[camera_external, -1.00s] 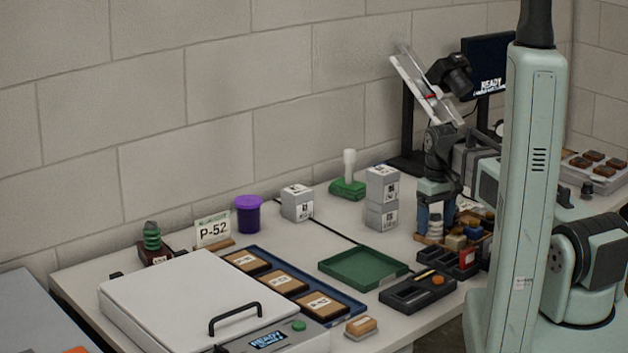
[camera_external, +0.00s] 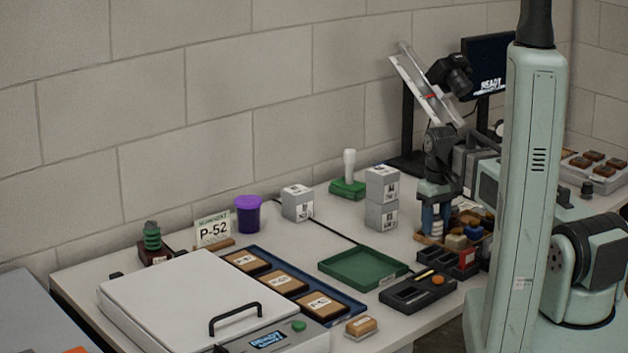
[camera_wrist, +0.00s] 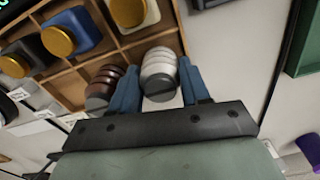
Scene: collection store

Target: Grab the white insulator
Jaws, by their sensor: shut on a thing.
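The white insulator (camera_wrist: 160,70) is ribbed, with a dark grey end. It sits between the two blue fingers of my gripper (camera_wrist: 158,66) in the wrist view. My gripper is shut on it. In the external view my gripper (camera_external: 437,222) points down at the left end of the wooden compartment tray, and the fingers partly hide the insulator. I cannot tell whether it still touches the tray. A brown ribbed insulator (camera_wrist: 104,84) lies just left of the left finger in the wrist view.
The wooden tray (camera_wrist: 143,44) also holds blue and dark blocks with gold knobs. Stacked grey boxes (camera_external: 381,201), a green tray (camera_external: 350,282) and a black tray (camera_external: 408,299) stand near my gripper.

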